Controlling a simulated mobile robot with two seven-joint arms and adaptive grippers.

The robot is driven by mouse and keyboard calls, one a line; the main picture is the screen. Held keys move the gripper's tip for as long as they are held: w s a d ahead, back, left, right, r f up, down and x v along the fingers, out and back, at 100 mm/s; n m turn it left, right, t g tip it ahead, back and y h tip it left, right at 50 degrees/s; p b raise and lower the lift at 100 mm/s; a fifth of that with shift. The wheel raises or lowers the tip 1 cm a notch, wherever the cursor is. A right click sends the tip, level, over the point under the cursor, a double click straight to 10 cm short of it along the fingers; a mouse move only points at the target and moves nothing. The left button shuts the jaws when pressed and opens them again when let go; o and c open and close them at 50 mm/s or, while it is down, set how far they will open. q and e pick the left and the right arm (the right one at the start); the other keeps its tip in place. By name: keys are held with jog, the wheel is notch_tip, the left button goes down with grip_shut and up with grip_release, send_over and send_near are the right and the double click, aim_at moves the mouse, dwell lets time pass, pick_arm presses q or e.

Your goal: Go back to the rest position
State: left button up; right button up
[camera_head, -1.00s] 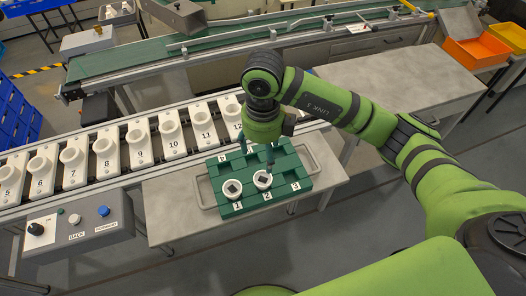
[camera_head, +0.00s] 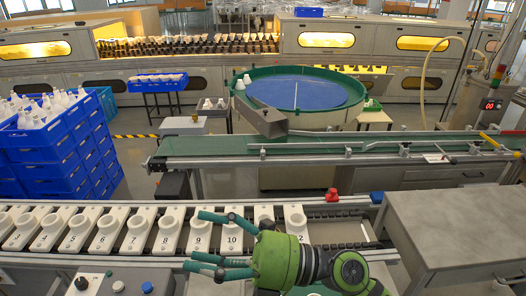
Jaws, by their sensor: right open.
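My right gripper (camera_head: 196,241) is in the lower middle of the head view, with its teal fingers spread and pointing left. Nothing is between the fingers. It appears in front of the row of white numbered sockets (camera_head: 171,231), near the ones marked 9 and 10, and covers part of them. I cannot tell its exact height above them. The green wrist and arm link (camera_head: 345,272) extend to the right. My left gripper is not in view. The green tray is mostly hidden or out of frame.
A control box (camera_head: 118,287) with a knob and buttons lies at the bottom left. A green conveyor belt (camera_head: 215,147) runs behind the socket row. A bare grey table (camera_head: 465,225) stands at right. Blue crates (camera_head: 45,145) are stacked at left, and a round blue turntable (camera_head: 305,92) stands behind.

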jog(key=w+d+r+m+t+h, duration=0.3)
jog(key=w+d+m+t+h, duration=0.55)
jog(key=m+t, duration=1.05)
jog(key=d+f+m+g+h, duration=0.5)
jog(key=d+f+m+h, duration=0.7)
jog(key=d+f+m, duration=0.5)
jog(key=s+d+f+g, duration=0.2)
jog(key=s+f+g, duration=1)
jog(key=s+f, duration=0.7)
notch_tip(320, 180, down, 20)
jog(key=s, duration=0.2)
jog(key=s+d+f+g, duration=0.1)
jog(key=s+d+f, duration=0.2)
jog(key=s+f, duration=1.2)
jog(key=shift+s+f+g, duration=0.25)
jog(key=shift+f+g, duration=0.15)
